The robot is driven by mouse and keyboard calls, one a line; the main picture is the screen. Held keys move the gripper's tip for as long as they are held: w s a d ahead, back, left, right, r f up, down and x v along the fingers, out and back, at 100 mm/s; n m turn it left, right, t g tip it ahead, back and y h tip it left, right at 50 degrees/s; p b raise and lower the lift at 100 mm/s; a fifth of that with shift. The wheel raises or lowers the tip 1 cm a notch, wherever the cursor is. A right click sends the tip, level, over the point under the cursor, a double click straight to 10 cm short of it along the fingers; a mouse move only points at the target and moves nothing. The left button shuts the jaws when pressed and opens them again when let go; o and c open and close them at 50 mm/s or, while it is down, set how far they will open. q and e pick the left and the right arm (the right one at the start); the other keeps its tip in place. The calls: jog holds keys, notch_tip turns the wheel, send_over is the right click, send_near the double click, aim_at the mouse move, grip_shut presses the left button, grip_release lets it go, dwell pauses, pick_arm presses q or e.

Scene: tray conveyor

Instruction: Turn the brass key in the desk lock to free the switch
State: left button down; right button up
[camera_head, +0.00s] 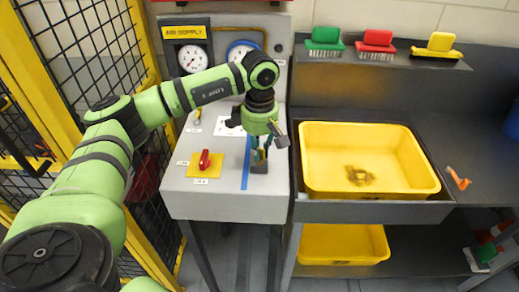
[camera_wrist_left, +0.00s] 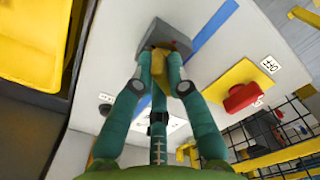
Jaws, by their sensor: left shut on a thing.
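The desk lock is a small dark grey block (camera_head: 259,168) on the light grey desk. It also shows in the left wrist view (camera_wrist_left: 150,40). My left gripper (camera_head: 259,156) points down at the lock from above. In the left wrist view, its fingers (camera_wrist_left: 161,80) are shut on the brass key (camera_wrist_left: 159,66), which stands at the lock's face. How deep the key sits is hidden. The red switch (camera_head: 204,159) is on a yellow plate (camera_head: 197,171) left of the lock. It also shows in the left wrist view (camera_wrist_left: 241,97). My right gripper is out of view.
A blue stripe (camera_head: 245,168) runs along the desk beside the lock. A yellow tub (camera_head: 433,187) stands to the right. Gauges (camera_head: 192,58) rise behind the desk, and a yellow mesh fence (camera_head: 157,60) borders the left. Brushes (camera_head: 376,42) lie on the back shelf.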

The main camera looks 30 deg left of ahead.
pick_arm(q)
jog(key=shift+m, duration=0.6)
jog(key=shift+m+b, duration=0.45)
jog(key=shift+m, duration=0.45)
jog(key=shift+d+m+b, duration=0.1)
jog(key=shift+m+b, duration=0.3)
jog(key=shift+m, duration=1.1)
